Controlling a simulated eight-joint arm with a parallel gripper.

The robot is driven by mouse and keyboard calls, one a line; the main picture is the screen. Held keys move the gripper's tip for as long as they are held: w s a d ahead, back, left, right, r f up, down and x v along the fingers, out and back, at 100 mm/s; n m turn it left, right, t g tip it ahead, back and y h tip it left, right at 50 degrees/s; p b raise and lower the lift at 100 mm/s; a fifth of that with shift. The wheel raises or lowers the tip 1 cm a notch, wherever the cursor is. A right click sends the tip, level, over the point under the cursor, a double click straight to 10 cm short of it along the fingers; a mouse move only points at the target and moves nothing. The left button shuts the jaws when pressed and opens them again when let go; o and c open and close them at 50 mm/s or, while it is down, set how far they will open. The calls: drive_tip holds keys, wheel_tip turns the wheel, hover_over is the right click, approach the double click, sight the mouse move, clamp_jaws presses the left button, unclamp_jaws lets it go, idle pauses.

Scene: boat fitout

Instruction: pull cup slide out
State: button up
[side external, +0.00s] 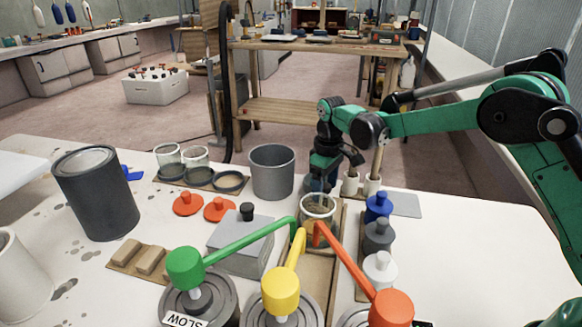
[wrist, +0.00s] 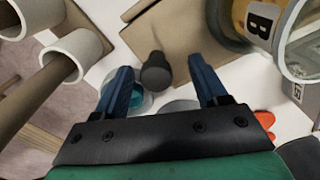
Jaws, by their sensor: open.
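The cup slide looks like the long wooden tray (side external: 303,272) at the front centre, with a clear glass jar (side external: 318,208) at its far end. My gripper (side external: 322,184) points down just behind and above that jar in the side view. In the wrist view, the blue fingers of my gripper (wrist: 163,88) are open. A dark round knob (wrist: 155,72) shows between them, beside a brown wooden piece (wrist: 175,30). I cannot tell whether the fingers are level with the knob, but neither visibly touches it. The jar hides the slide's far end in the side view.
Green (side external: 250,240), yellow (side external: 290,262) and orange (side external: 345,257) levers reach close to the jar. Two white cups with wooden rods (side external: 349,184) stand behind my gripper. A grey bucket (side external: 272,172) stands left; blue, grey and white bottles (side external: 378,237) stand right.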

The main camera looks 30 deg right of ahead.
drive_tip(key=shift+r, duration=2.25)
drive_tip(key=shift+s+r, duration=0.25)
drive_tip(key=shift+r, duration=0.15)
drive_tip(key=s+r+m+t, duration=0.2)
drive_tip(key=s+r+t, duration=0.1)
drive_tip(key=s+r, duration=0.45)
drive_tip(key=s+f+m+t, duration=0.2)
drive_tip(key=s+t, duration=0.2)
drive_tip(key=s, duration=0.5)
drive_tip(key=shift+s+a+f+m, duration=0.15)
drive_tip(key=shift+s+f+m, duration=0.15)
drive_tip(key=shift+s, duration=0.05)
